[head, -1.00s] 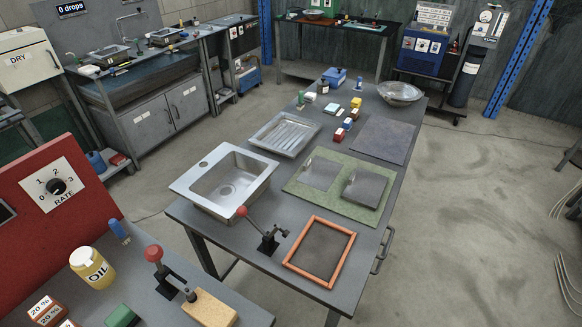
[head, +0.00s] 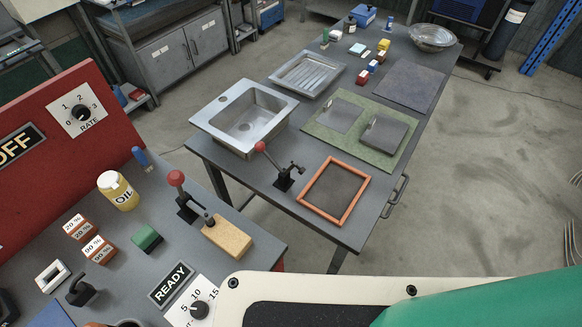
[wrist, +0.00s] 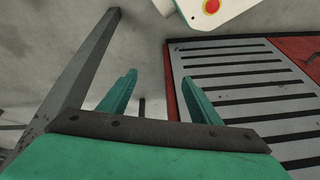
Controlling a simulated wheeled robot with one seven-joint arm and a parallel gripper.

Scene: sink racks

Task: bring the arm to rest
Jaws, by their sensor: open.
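My gripper (wrist: 158,100) shows in the wrist view. Its two green fingers stand apart with nothing between them. Beyond them is grey floor. The gripper does not show in the head view. There, a pale panel and a green part of my own body fill the bottom right. The workbench (head: 228,165) with the sink (head: 246,114) stands ahead, clear of my arm in the head view.
A red-sided slatted surface (wrist: 230,72) lies close to the right finger in the wrist view, and a grey beam (wrist: 82,65) runs along the left. A control bench with a red panel (head: 60,165) stands at left in the head view. Open floor (head: 500,170) lies at right.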

